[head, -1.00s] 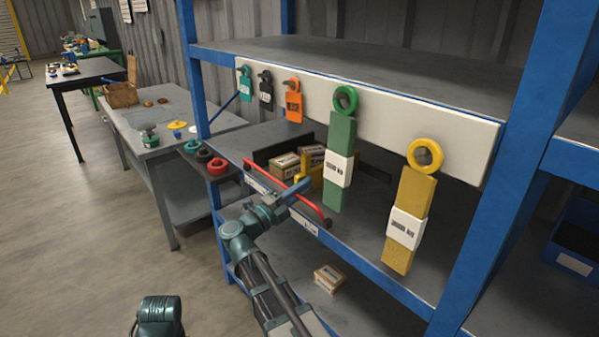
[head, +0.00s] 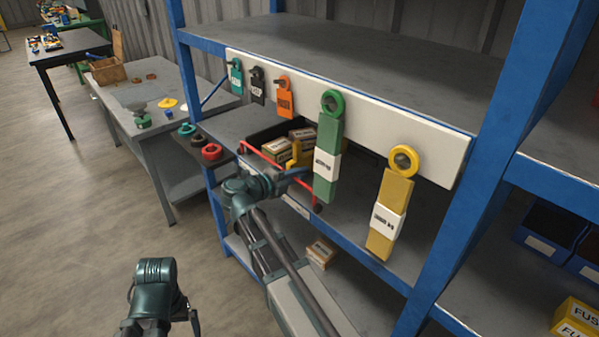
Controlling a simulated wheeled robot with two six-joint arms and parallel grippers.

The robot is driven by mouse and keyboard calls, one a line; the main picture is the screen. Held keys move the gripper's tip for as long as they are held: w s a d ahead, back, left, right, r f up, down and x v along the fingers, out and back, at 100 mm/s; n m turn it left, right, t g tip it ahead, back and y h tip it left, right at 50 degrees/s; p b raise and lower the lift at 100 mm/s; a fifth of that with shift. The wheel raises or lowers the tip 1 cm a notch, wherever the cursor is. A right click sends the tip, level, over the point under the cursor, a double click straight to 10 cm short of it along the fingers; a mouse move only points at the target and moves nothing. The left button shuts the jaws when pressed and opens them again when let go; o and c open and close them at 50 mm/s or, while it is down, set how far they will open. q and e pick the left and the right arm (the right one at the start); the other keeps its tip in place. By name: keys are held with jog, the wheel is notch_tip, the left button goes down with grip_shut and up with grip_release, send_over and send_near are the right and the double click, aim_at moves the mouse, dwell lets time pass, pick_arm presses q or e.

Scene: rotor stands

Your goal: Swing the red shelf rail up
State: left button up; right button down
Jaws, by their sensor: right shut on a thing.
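The red shelf rail (head: 262,155) runs along the front edge of the middle shelf, in front of the small boxes. Its long bar stands above the shelf edge, and its right end runs down to a dark pivot (head: 318,208) at the edge. My right gripper (head: 300,173) is shut on the rail near its right half and hides part of the bar.
Small brown boxes (head: 277,150) sit in a dark bin behind the rail. Green (head: 327,150) and yellow (head: 390,205) tags hang from a white board (head: 440,155) close right of my right gripper. A blue post (head: 470,190) stands farther right. A lone box (head: 321,254) lies on the lower shelf.

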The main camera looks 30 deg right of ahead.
jog(key=c, duration=0.9)
grip_release()
jog(key=shift+d, duration=0.15)
jog(key=p+v, duration=0.3)
jog(key=v, duration=1.1)
